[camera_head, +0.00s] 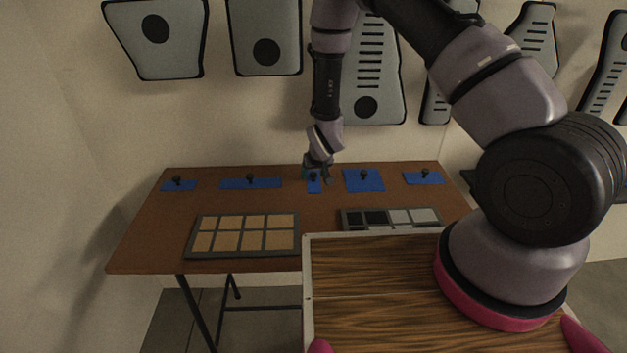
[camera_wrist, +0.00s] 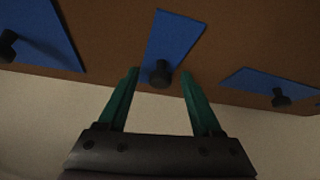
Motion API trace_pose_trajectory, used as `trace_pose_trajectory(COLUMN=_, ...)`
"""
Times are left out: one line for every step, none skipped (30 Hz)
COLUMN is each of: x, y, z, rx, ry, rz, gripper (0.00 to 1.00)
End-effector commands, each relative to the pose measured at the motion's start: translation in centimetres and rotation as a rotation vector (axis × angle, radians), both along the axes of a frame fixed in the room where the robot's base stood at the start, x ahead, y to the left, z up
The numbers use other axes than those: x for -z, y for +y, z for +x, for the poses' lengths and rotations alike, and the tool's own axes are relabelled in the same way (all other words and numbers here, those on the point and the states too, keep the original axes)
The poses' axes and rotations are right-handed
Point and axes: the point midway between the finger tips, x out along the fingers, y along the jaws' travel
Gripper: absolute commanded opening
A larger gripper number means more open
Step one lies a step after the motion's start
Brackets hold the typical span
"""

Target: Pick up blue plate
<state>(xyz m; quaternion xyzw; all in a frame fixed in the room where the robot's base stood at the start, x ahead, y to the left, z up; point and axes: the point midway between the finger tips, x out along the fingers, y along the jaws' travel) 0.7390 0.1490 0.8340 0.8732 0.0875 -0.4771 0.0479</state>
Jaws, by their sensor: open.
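Several blue plates with black knobs lie in a row along the back of the brown table (camera_head: 160,240). The middle blue plate (camera_head: 313,187) is narrow, and my gripper (camera_head: 318,175) is over it. In the wrist view this plate (camera_wrist: 177,37) has its black knob (camera_wrist: 160,73) between the green fingertips of my open gripper (camera_wrist: 159,73). I cannot tell whether the fingers touch the knob. The other blue plates are a far left one (camera_head: 179,186), a wide one (camera_head: 236,184), a square one (camera_head: 360,185) and a far right one (camera_head: 424,179).
A grey tray with tan squares (camera_head: 243,254) lies at the table's front left. A tray with black and grey squares (camera_head: 380,228) lies at the front right, partly hidden by a wood-topped surface (camera_head: 370,320). Grey panels (camera_head: 265,30) hang on the wall behind.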

Motion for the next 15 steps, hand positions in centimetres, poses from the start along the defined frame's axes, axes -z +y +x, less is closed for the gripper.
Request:
trace_pose_trajectory(x=0.15, y=0.04, z=0.09, rx=0.0, ry=0.0, rz=0.0, gripper=0.67)
trace_pose_trajectory(x=0.19, y=0.04, z=0.11, rx=0.0, ry=0.0, rz=0.0, gripper=0.67)
trace_pose_trajectory(x=0.17, y=0.04, z=0.12, rx=0.0, ry=0.0, rz=0.0, gripper=0.67)
trace_pose_trajectory(x=0.16, y=0.04, z=0.11, rx=0.0, ry=0.0, rz=0.0, gripper=0.67)
trace_pose_trajectory(x=0.15, y=0.04, z=0.1, rx=0.0, ry=0.0, rz=0.0, gripper=0.67)
trace_pose_trajectory(x=0.15, y=0.04, z=0.1, rx=0.0, ry=0.0, rz=0.0, gripper=0.67)
trace_pose_trajectory(x=0.15, y=0.03, z=0.1, rx=0.0, ry=0.0, rz=0.0, gripper=0.67)
trace_pose_trajectory(x=0.14, y=0.03, z=0.1, rx=0.0, ry=0.0, rz=0.0, gripper=0.55)
trace_pose_trajectory(x=0.14, y=0.03, z=0.1, rx=0.0, ry=0.0, rz=0.0, gripper=0.4)
trace_pose_trajectory(x=0.14, y=0.03, z=0.1, rx=0.0, ry=0.0, rz=0.0, gripper=0.28)
trace_pose_trajectory(x=0.13, y=0.03, z=0.09, rx=0.0, ry=0.0, rz=0.0, gripper=0.17)
trace_pose_trajectory(x=0.13, y=0.03, z=0.09, rx=0.0, ry=0.0, rz=0.0, gripper=0.02)
trace_pose_trajectory(x=0.13, y=0.03, z=0.09, rx=0.0, ry=0.0, rz=0.0, gripper=0.0)
trace_pose_trajectory(x=0.13, y=0.03, z=0.09, rx=0.0, ry=0.0, rz=0.0, gripper=0.0)
trace_pose_trajectory(x=0.12, y=0.03, z=0.09, rx=0.0, ry=0.0, rz=0.0, gripper=0.0)
